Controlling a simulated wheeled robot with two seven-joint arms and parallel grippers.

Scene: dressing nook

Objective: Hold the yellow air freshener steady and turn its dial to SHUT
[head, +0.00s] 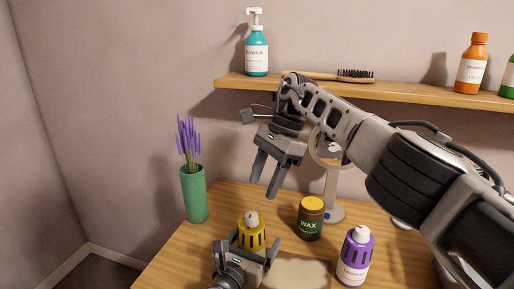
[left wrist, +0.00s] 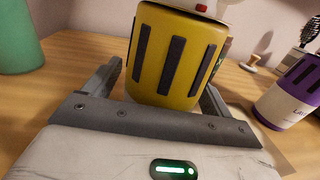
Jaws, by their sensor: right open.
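The yellow air freshener (head: 251,237) stands upright on the table, with dark vertical slots and a pale dial (head: 252,218) on top. In the left wrist view the yellow air freshener (left wrist: 172,60) fills the middle; a red mark (left wrist: 201,8) shows at its cut-off top, and no dial wording is legible. My left gripper (head: 246,252) is low in front of it, fingers apart on either side, with a gap at the left finger. My right gripper (head: 264,184) is open and empty, pointing down, above and behind the freshener.
A green vase (head: 194,195) with lavender is at left. The shelf (head: 300,91) above holds a teal pump bottle (head: 257,55) and a brush (head: 355,76).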

